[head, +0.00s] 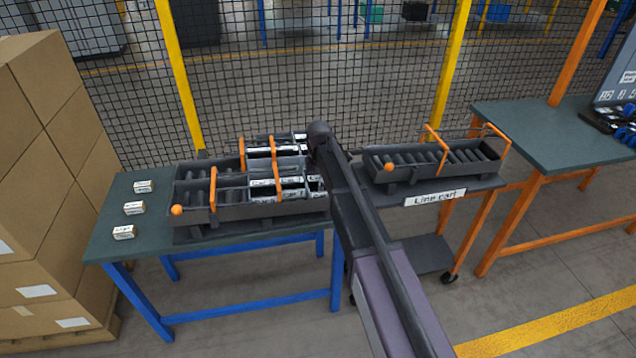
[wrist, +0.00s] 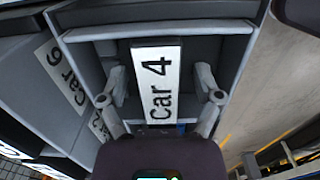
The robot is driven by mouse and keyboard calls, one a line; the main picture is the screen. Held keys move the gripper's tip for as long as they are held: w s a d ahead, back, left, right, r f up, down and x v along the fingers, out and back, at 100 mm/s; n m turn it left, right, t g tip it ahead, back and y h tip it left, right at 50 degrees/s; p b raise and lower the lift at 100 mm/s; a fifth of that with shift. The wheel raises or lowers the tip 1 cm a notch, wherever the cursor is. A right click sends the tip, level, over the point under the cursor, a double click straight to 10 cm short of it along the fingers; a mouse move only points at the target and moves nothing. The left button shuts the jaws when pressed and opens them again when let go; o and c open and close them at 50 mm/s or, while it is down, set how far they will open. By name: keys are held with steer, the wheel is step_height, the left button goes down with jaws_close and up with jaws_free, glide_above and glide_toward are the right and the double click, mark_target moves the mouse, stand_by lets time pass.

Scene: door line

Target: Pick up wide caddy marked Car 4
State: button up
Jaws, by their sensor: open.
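The wide grey caddy (wrist: 87,32) marked Car 4 fills the middle of the wrist view, its white label (wrist: 155,85) facing the camera. My gripper (wrist: 160,98) is open, with one finger on each side of the label. Whether either finger touches the caddy cannot be told. In the head view, my arm hides the gripper and part of the caddy group at the right end of the roller rack (head: 193,192). The labels there are too small to read fully.
A caddy marked Car 6 (wrist: 62,72) stands close on the left in the wrist view. Three small white boxes (head: 134,208) lie on the blue-legged table (head: 110,240). The line cart (head: 435,198) holds an empty-looking roller lane (head: 425,162). Stacked cartons (head: 40,180) stand left.

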steer(key=shift+f, duration=0.1)
jaws_close()
stand_by(0.3)
